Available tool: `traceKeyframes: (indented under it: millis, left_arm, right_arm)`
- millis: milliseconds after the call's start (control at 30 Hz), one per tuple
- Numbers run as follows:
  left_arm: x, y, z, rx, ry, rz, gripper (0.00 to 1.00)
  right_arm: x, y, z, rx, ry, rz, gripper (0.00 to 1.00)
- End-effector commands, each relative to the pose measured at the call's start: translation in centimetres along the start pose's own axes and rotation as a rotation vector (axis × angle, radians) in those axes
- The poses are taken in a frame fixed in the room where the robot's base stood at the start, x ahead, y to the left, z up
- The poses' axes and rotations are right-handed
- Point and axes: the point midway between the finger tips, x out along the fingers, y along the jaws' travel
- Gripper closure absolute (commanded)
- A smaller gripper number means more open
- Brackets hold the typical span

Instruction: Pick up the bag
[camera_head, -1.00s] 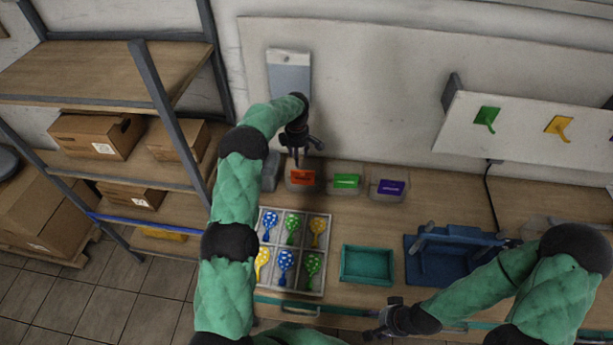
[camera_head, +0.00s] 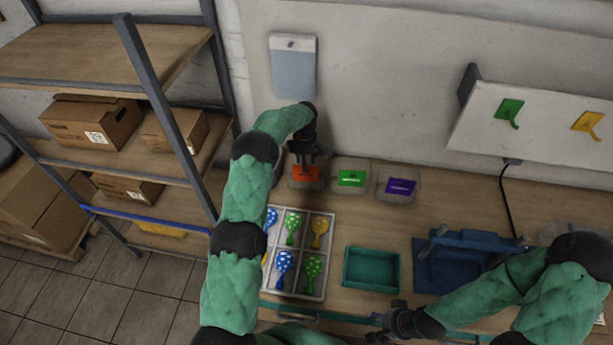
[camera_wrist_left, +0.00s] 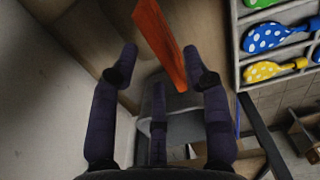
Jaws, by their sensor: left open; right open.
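An orange packet (camera_head: 304,174) with a dark label sits at the back of the table, leftmost of a row with a green packet (camera_head: 351,178) and a purple packet (camera_head: 399,187). These look like the bags, each in a clear holder. My left gripper (camera_head: 308,157) is open just above the orange packet. In the left wrist view the orange packet (camera_wrist_left: 163,40) shows edge-on between the spread fingertips of my left gripper (camera_wrist_left: 163,64); contact cannot be told. My right gripper (camera_head: 385,326) is at the table's front edge, away from the packets.
A shelf with boxes (camera_head: 92,121) is at left. A white panel (camera_head: 545,115) has coloured hooks.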

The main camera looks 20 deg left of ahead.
Motion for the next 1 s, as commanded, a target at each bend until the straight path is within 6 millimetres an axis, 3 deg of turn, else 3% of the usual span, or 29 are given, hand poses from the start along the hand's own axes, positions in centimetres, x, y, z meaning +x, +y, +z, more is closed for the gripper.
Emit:
traceKeyframes:
  millis: [400,733,767,900,1000]
  left_arm:
    - [4.8,-0.2,0.2,0.000,0.000,0.002,0.52]
    - [5.3,-0.2,0.2,0.000,0.000,0.002,0.52]
    - [5.3,-0.2,0.2,0.000,0.000,0.002,0.58]
    - [5.3,-0.2,0.2,0.000,0.000,0.002,0.97]
    - [5.3,-0.2,0.2,0.000,0.000,0.002,0.99]
  right_arm:
    - [0.3,0.1,0.0,0.000,0.000,0.000,0.44]
    - [0.4,0.1,0.0,0.000,0.000,0.000,0.44]
    - [0.4,0.1,0.0,0.000,0.000,0.000,0.44]
    - [0.4,0.1,0.0,0.000,0.000,0.000,0.44]
    - [0.4,0.1,0.0,0.000,0.000,0.000,0.44]
